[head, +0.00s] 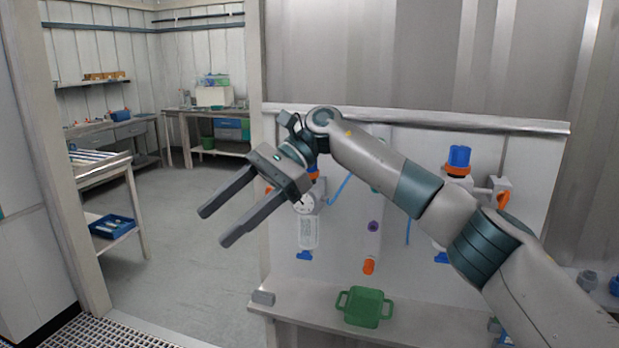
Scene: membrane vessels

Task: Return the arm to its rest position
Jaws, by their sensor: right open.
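My right arm (385,167) reaches in from the lower right and stretches across the front of a pale wall panel. Its gripper (217,228) points to the lower left with two dark parallel fingers spread apart. Nothing is between the fingers, and they touch nothing that I can see. The gripper hangs in the air, left of a clear vessel (309,232) on the panel. The wrist hides the top of that vessel in part. My left gripper is not in view.
A bench (290,296) below the panel holds a green two-handled tub (363,307) and a small grey block (263,298). Blue-capped fittings (459,158) and an orange-and-purple column stand on the panel. Left is a doorway to a room with open floor (190,240) and tables.

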